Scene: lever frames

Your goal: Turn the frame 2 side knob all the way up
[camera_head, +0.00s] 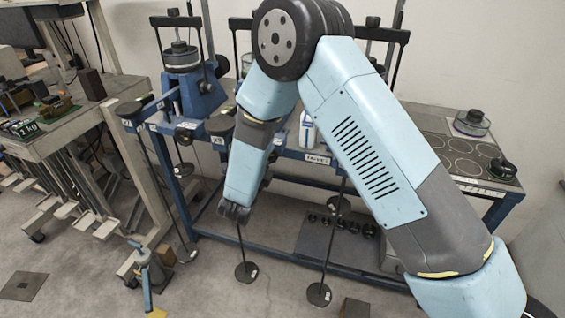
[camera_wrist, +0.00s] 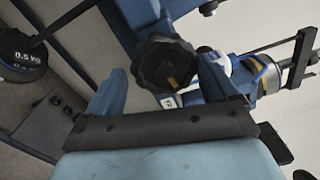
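Nothing is held; I cannot tell if the fingers touch the knob. In the head view my gripper (camera_head: 235,212) points down in front of the blue bench, and my arm hides part of the frames.
A blue lever frame (camera_head: 188,95) stands on the bench. Discs hang on rods below it, including a black disc (camera_head: 246,272) near my gripper. A 0.5 kg disc (camera_wrist: 22,55) shows in the wrist view. A white bottle (camera_head: 307,130) stands behind my arm.

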